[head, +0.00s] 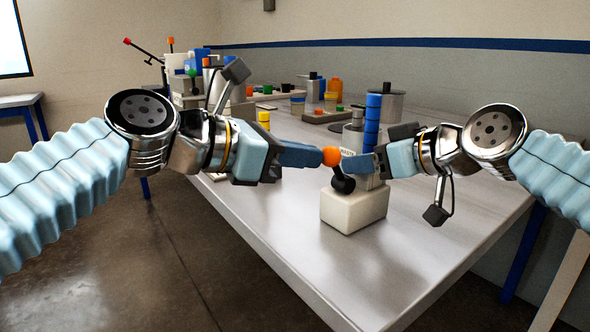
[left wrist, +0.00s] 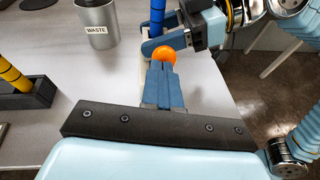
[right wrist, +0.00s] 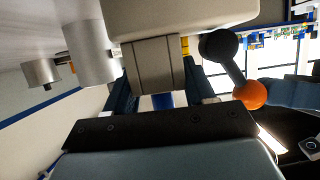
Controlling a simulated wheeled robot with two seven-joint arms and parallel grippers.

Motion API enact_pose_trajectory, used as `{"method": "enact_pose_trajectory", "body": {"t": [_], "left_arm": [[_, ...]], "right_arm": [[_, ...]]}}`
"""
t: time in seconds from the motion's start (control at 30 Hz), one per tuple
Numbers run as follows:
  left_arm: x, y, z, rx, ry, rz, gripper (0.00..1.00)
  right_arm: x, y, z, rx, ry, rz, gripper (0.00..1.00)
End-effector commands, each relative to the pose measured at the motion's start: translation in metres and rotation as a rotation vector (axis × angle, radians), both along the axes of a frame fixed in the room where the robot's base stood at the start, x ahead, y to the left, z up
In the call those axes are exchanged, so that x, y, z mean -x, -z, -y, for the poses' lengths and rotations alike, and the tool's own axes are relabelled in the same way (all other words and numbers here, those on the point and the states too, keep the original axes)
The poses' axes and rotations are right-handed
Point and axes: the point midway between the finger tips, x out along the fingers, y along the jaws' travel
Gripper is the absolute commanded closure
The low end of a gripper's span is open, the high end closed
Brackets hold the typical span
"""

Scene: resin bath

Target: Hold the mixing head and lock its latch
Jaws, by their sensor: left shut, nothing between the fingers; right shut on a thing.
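The mixing head has a pale block base (head: 353,208) on the table and a blue column (head: 372,120) above it. My right gripper (head: 358,165) is shut on its grey middle part (right wrist: 155,65), which shows between the fingers in the right wrist view. The latch is a dark lever (head: 343,184) with an orange ball (head: 331,156); the lever leans up and left from the mixing head. My left gripper (head: 316,157) is shut and empty, its tips against or very close to the ball. The ball also shows beyond these tips in the left wrist view (left wrist: 165,55).
A metal WASTE can (left wrist: 96,23) stands behind the mixing head. Racks with yellow and blue pieces (left wrist: 22,90) and several containers fill the far left of the table (head: 270,210). The front of the table is clear; its right edge is near.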

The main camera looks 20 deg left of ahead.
Motion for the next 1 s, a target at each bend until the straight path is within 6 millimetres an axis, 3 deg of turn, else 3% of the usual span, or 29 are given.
{"method": "enact_pose_trajectory", "body": {"t": [0.43, 1.0], "left_arm": [[-0.023, -0.024, 0.015, 0.0, 0.001, 0.003, 1.0], [-0.034, -0.031, 0.023, 0.002, 0.0, 0.002, 1.0]], "right_arm": [[0.0, -0.001, 0.0, -0.001, 0.001, 0.001, 0.92], [0.0, -0.001, 0.0, -0.001, -0.001, 0.002, 0.92]]}}
